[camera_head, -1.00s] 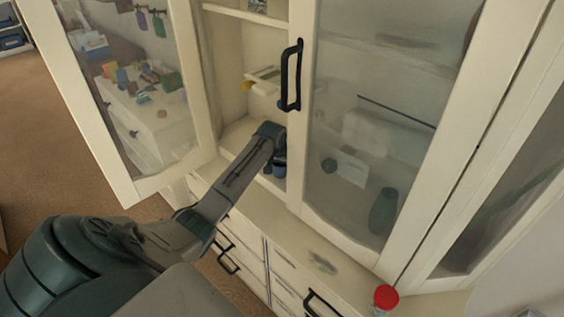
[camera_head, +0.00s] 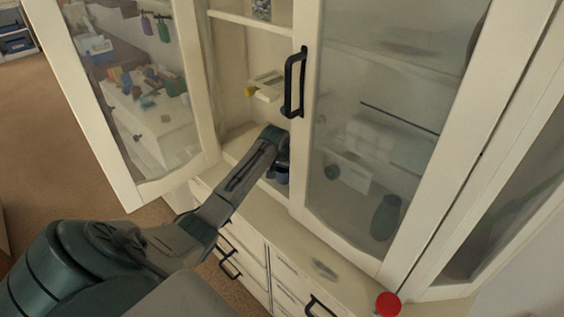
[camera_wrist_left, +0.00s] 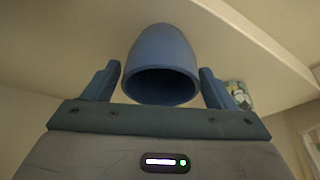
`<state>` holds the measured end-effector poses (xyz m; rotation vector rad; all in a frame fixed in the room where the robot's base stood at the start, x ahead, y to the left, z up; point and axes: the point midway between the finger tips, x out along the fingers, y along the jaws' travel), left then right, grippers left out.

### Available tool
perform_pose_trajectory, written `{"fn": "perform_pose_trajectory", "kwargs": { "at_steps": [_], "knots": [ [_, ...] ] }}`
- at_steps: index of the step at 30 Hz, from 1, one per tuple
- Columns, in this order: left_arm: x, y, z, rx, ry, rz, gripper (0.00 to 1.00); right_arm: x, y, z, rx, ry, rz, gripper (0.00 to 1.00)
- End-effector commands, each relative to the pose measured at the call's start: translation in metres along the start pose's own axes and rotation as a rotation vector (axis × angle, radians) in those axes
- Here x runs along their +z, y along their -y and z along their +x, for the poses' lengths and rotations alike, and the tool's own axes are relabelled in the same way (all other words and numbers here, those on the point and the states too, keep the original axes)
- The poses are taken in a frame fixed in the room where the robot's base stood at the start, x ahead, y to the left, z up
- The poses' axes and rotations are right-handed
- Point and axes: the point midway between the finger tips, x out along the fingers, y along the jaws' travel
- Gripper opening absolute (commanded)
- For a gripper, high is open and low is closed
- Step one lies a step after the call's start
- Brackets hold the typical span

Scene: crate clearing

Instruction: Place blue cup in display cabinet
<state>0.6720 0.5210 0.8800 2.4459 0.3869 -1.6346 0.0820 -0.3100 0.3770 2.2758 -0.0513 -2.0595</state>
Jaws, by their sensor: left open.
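The display cabinet (camera_head: 250,18) is cream, with its left glass door (camera_head: 128,190) swung open and the right glass door (camera_head: 318,213) shut. My left arm reaches into the open side, and the left gripper (camera_head: 281,172) is low inside, partly hidden by its own wrist. In the left wrist view the blue cup (camera_wrist_left: 160,55) is between the open fingers of the left gripper (camera_wrist_left: 160,72), with its mouth facing the palm. Small gaps show between cup and fingers. Whether the cup rests on a surface cannot be told. My right gripper is out of view.
The right door's black handle (camera_head: 294,82) is close to my left wrist. A red-topped item (camera_head: 388,304) stands on the ledge at lower right. A dark vase-like item (camera_head: 385,217) shows behind the shut glass. Drawers with black handles (camera_head: 229,263) lie below.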

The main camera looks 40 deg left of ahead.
Motion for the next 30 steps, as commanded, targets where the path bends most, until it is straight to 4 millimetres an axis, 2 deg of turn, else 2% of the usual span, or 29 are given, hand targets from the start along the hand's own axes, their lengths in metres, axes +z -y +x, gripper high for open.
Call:
{"fn": "perform_pose_trajectory", "kwargs": {
  "at_steps": [9,15,21,30],
  "knots": [
    [-0.001,0.001,-0.065,-0.002,-0.006,0.003,0.79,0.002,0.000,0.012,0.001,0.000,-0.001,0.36],
    [0.000,0.000,-0.097,0.000,-0.003,0.003,0.79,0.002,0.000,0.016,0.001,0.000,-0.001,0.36],
    [0.000,0.000,-0.110,-0.001,-0.001,0.001,0.79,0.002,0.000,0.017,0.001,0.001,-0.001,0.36],
    [0.000,0.000,-0.110,0.000,0.000,0.001,0.79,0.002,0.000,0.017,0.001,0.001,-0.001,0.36]
  ]
}}
